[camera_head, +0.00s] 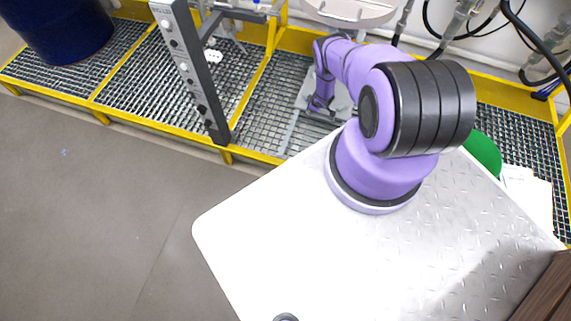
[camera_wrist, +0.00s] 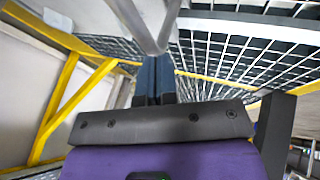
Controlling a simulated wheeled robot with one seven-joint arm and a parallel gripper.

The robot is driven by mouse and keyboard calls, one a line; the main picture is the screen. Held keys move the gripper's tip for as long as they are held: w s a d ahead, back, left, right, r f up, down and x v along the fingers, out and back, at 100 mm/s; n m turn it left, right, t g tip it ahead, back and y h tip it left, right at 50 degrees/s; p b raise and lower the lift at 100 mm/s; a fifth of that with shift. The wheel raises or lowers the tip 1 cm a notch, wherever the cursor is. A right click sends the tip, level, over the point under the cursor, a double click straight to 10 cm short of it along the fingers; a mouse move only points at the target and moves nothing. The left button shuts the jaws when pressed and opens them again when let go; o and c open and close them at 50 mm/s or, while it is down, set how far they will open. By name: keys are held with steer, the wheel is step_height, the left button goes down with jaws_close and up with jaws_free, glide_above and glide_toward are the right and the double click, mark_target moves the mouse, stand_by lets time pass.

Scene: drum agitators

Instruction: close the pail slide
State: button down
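My gripper (camera_head: 318,104) hangs low at the end of my purple arm, beside a pale metal plate (camera_head: 342,98) over the grating. In the wrist view, the two blue-grey fingers of my gripper (camera_wrist: 154,62) are side by side with only a thin dark line between them. A pale, forked metal bar (camera_wrist: 150,25) is right by the fingertips; I cannot tell whether they touch it. No part is clearly recognisable as the pail slide. The pale plate may belong to it, and my arm hides part of that area.
A yellow-edged grating platform (camera_head: 175,85) runs across the back. A dark blue drum (camera_head: 60,28) stands at left. A grey post (camera_head: 190,70) rises left of my gripper. A rounded pale vessel (camera_head: 350,10) is above it. Hoses (camera_head: 540,45) hang at right. Grey floor (camera_head: 90,200) is clear.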

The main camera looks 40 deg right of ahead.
steer(key=shift+w+d, duration=0.6)
steer(key=shift+d, duration=0.15)
